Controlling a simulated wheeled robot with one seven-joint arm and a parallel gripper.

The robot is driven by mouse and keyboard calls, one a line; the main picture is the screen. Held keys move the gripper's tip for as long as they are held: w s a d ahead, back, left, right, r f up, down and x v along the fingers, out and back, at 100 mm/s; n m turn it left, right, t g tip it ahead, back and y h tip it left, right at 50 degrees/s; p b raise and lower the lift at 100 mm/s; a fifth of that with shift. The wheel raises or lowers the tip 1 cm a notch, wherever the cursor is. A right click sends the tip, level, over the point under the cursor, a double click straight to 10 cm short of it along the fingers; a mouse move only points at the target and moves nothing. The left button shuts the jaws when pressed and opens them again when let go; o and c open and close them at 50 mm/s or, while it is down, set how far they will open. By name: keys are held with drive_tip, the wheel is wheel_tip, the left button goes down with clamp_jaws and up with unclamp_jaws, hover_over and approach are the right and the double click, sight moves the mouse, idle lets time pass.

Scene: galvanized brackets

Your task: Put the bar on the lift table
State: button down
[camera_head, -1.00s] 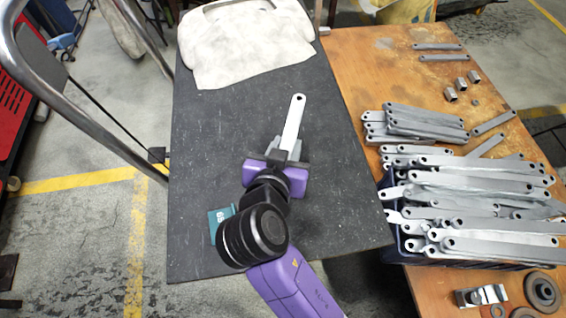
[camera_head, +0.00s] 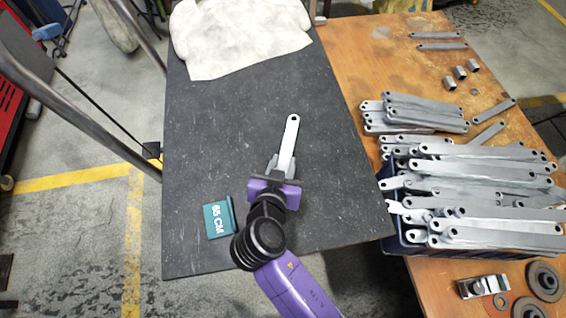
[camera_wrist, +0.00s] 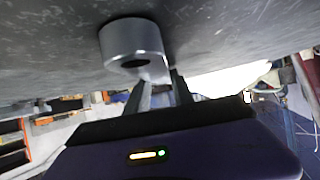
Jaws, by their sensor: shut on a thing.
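My gripper (camera_head: 279,173) is shut on a flat galvanized bar (camera_head: 289,143) with a hole near its far end. The bar points away from my gripper, over the dark top of the lift table (camera_head: 225,130). In the wrist view, the near rounded end of the bar (camera_wrist: 133,42) shows with its hole, close to the dark surface, and the gripper fingers (camera_wrist: 163,88) lie behind it. I cannot tell whether the bar touches the table top.
A whitish cloth bundle (camera_head: 240,35) lies at the table's far end. A teal "65 CM" sign (camera_head: 219,218) stands near the left front. To the right, a wooden bench (camera_head: 365,60) holds a dark blue crate (camera_head: 392,225) heaped with bars, and stacked bars (camera_head: 415,112). The table's middle is clear.

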drive_tip(key=c, duration=1.1)
unclamp_jaws()
drive_tip(key=shift+r, duration=0.1)
drive_tip(key=p+v, duration=0.1)
drive_tip(key=v, duration=1.1)
